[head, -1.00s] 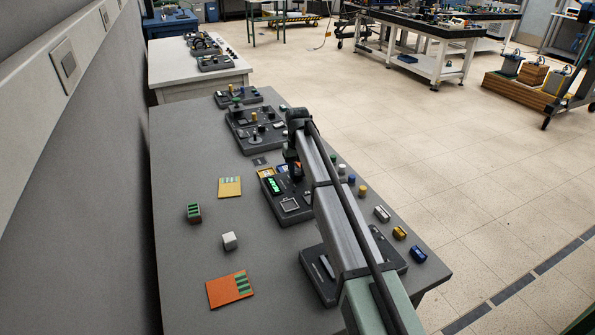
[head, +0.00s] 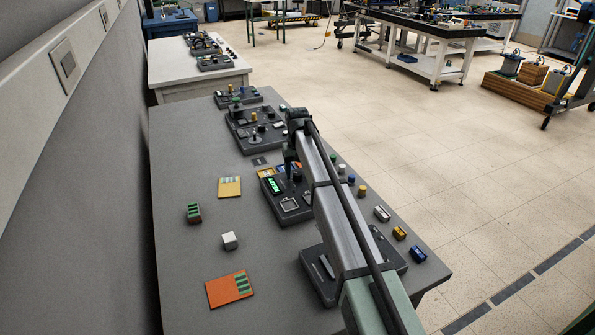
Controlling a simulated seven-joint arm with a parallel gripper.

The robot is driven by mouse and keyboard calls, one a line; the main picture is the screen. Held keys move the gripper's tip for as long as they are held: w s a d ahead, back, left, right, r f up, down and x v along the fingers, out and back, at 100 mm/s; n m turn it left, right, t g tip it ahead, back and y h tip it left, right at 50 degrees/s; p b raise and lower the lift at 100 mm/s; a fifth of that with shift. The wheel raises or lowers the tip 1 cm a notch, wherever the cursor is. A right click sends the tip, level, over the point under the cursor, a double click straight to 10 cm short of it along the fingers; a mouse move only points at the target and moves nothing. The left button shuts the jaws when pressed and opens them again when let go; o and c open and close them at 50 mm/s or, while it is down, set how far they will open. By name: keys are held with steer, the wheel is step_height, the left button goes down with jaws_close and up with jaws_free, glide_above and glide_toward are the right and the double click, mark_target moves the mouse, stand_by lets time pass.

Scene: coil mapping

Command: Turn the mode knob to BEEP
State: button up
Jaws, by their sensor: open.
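A dark control panel with a lit green display (head: 273,186) stands on the grey bench, partly behind my arm. A small square frame (head: 289,204) sits on its near part. My gripper (head: 292,172) points down over the far right part of this panel, just right of the display. It is small in the picture, and its fingers are hard to separate from the dark panel. I see nothing held in it. The mode knob and its BEEP mark cannot be made out; the area under the gripper is mostly hidden.
More dark panels with knobs (head: 255,133) stand farther along the bench. A second panel (head: 318,277) is nearer, under my arm. A yellow card (head: 230,187), a green block (head: 193,212), a white cube (head: 230,241) and an orange card (head: 229,289) lie left. Several small parts line the right edge.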

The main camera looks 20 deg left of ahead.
mark_target(297, 172)
step_height(297, 172, up, 14)
stand_by(0.7)
steer(key=shift+f, duration=0.1)
